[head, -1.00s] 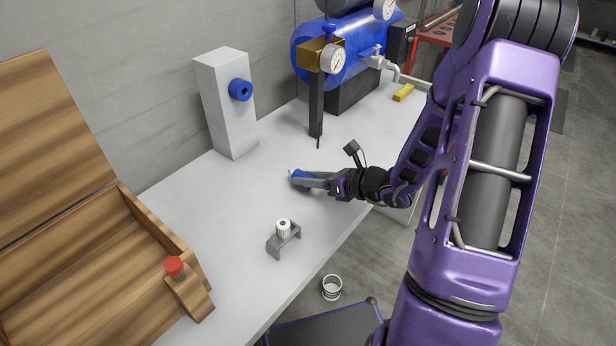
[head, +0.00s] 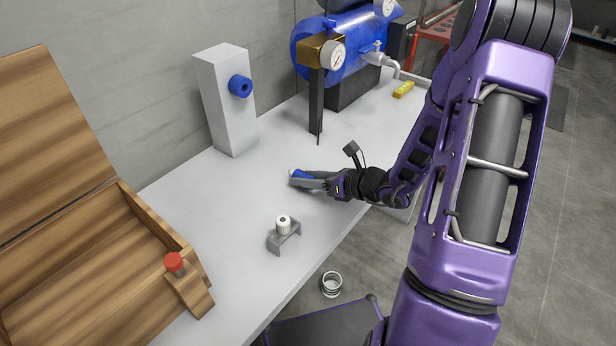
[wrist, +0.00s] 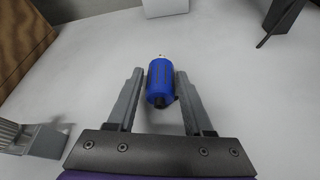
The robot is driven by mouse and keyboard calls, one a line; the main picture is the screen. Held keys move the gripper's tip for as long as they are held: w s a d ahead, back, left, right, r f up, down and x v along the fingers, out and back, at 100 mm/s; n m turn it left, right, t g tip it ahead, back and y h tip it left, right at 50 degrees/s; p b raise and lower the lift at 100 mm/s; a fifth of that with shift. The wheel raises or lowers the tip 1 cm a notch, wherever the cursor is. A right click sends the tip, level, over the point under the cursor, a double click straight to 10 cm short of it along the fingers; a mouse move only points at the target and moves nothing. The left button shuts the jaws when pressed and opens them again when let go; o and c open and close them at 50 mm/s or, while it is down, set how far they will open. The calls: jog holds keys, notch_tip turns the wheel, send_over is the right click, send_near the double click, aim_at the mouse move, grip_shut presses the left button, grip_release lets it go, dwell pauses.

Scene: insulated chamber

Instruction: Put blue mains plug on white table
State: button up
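The blue mains plug (head: 300,174) is at the middle of the white table (head: 225,215), at or very near its surface. In the wrist view the plug (wrist: 161,80) lies lengthwise between my two fingers, its pale metal end pointing away from me. My gripper (head: 306,182) reaches in low from the right. In the wrist view my gripper (wrist: 160,76) is open around the plug, with narrow gaps at its sides. The head view hides part of the plug behind a finger.
A white post with a blue socket (head: 240,86) stands behind. A grey bracket with a white cap (head: 284,230) is near the front edge. An open wooden box (head: 150,225) is at left. A blue tank (head: 345,50) and yellow block (head: 403,89) are at back right.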

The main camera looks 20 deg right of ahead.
jog(key=shift+o, duration=1)
jog(key=shift+d, duration=0.1)
jog(key=shift+s+d, duration=0.15)
jog(key=shift+d, duration=0.05)
jog(key=p+v, duration=0.3)
jog(key=v, duration=1.4)
jog(key=shift+a+r, duration=0.15)
